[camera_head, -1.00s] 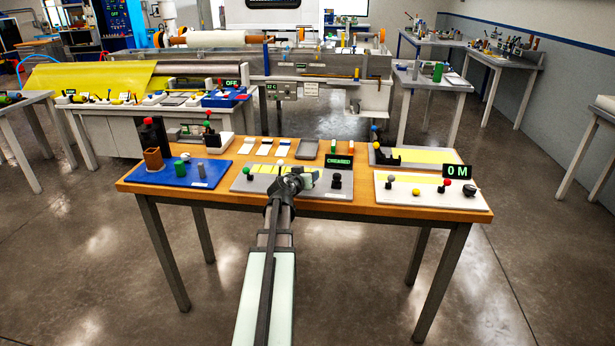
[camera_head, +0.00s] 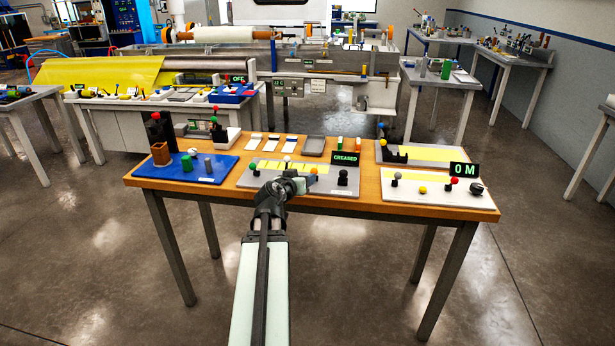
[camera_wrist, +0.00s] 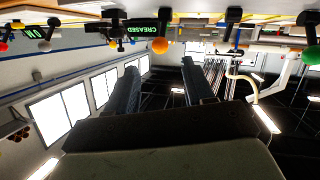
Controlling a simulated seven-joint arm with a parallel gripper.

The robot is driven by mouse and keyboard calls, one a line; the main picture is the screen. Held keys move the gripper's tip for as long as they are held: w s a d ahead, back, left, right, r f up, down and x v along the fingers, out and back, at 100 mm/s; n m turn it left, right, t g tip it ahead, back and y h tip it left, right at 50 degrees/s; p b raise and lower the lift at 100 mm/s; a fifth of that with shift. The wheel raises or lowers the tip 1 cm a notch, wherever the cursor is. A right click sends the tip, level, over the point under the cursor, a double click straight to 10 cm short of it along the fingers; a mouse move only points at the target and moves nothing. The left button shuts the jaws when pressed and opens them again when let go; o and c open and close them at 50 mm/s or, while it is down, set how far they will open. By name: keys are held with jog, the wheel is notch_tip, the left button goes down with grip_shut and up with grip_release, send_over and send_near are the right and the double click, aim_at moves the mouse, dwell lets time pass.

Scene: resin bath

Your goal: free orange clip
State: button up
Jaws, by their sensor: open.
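A small orange ball-shaped knob (camera_head: 314,170) shows on the grey board (camera_head: 258,181) in the middle of the wooden table, just beyond my gripper. It shows larger in the wrist view as an orange ball (camera_wrist: 160,46), in line with the gap between my fingers and apart from them. Whether it belongs to the orange clip I cannot tell. A small orange piece (camera_head: 340,143) also stands at the table's back, beside a green one (camera_head: 358,145). My gripper (camera_head: 296,184) is over the grey board; in the wrist view its fingers (camera_wrist: 160,76) are apart with nothing between them.
A black "CREASED" sign (camera_head: 345,158) and a black knob (camera_head: 343,177) stand right of my gripper. A blue board (camera_head: 180,172) with a brown cup (camera_head: 160,154) is at left. A white board (camera_head: 420,200) with several knobs and a "0 M" sign (camera_head: 464,170) is at right.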

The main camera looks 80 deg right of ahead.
jog(key=shift+v, duration=0.95)
jog(key=shift+d, duration=0.1)
